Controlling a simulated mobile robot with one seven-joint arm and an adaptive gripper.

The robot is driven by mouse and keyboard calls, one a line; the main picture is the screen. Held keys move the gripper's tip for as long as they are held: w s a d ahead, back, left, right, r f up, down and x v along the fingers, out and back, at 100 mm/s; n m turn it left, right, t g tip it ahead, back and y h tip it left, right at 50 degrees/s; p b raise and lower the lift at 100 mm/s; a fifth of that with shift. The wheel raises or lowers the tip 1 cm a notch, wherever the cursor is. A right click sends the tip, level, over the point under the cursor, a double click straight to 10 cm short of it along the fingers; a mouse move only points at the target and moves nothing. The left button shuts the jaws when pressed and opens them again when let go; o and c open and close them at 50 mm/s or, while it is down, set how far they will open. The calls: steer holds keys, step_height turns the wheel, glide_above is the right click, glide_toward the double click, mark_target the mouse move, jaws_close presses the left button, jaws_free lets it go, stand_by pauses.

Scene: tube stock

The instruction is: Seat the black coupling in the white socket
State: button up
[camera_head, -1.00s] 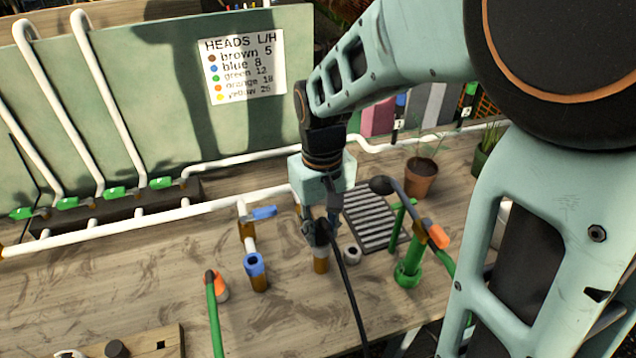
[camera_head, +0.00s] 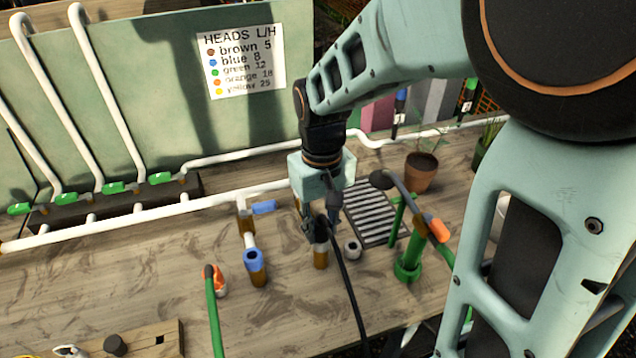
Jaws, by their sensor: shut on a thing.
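My gripper (camera_head: 318,226) hangs from the arm at mid-table, pointing down. It is shut on the black coupling (camera_head: 321,234), which has a black hose running from it toward the front edge. The white socket (camera_head: 320,248) tops a short brown post directly below the coupling. The coupling's lower end meets or overlaps the socket's top in this view. I cannot tell whether it is inside the socket or only resting on its rim. The jaws hide part of the coupling.
A blue socket (camera_head: 254,261) on a brown post stands left. A loose white ring (camera_head: 352,248) lies close right. A green stand (camera_head: 409,262) with an orange-marked hose is further right. A green hose (camera_head: 215,310) stands front left. White pipes cross behind.

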steer(key=o, duration=1.2)
steer(key=shift+f, duration=0.1)
